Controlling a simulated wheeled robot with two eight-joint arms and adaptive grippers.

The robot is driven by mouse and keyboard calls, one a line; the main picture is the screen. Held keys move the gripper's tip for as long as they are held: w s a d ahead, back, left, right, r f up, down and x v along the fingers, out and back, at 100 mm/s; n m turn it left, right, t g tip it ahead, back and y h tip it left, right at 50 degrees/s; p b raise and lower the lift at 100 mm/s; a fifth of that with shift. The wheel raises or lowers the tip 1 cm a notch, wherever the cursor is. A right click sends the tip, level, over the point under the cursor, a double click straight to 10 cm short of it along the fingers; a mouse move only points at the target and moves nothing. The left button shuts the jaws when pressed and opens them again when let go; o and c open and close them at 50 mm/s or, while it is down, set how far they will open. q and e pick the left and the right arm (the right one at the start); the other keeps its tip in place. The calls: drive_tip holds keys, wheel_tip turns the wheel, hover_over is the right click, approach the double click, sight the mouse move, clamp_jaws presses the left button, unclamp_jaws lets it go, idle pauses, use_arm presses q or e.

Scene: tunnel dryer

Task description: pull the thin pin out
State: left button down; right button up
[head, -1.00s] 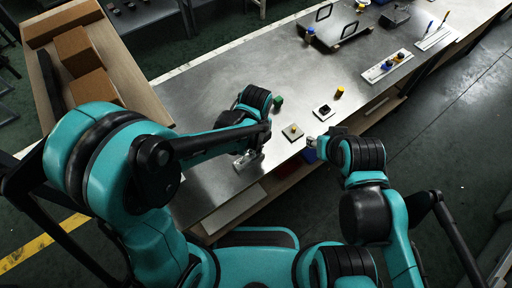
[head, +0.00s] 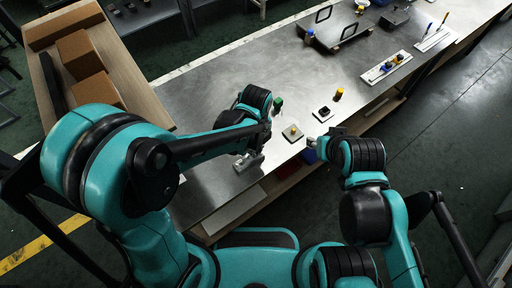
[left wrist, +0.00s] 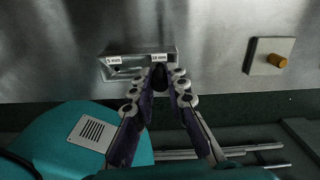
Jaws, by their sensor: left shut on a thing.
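A light metal block (left wrist: 140,66) with "5 mm" and "10 mm" labels sits on the steel bench, near its front edge. It also shows in the head view (head: 243,163). My left gripper (left wrist: 161,78) is shut on a dark pin (left wrist: 159,73), its fingertips in front of the block's "10 mm" side. The fingers hide most of the pin, so I cannot tell its thickness or whether it is still in a hole. A small dark mark shows under the "5 mm" label. My right gripper (head: 312,142) is near the bench's front edge; its fingers are too small to read.
A pale plate with a yellow knob (head: 292,131) stands right of the block. A green piece (head: 278,103), a dark-topped plate (head: 323,111) and a yellow cylinder (head: 339,92) are farther off. Cartons (head: 76,54) stand in a tray at the left.

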use_arm(q)
drive_tip(key=shift+r, duration=0.15)
drive_tip(key=shift+r+p, duration=0.85)
drive_tip(key=shift+r, duration=0.1)
drive_tip(key=shift+r+p, duration=1.55)
drive_tip(key=shift+r, duration=0.55)
drive_tip(key=shift+f, duration=0.1)
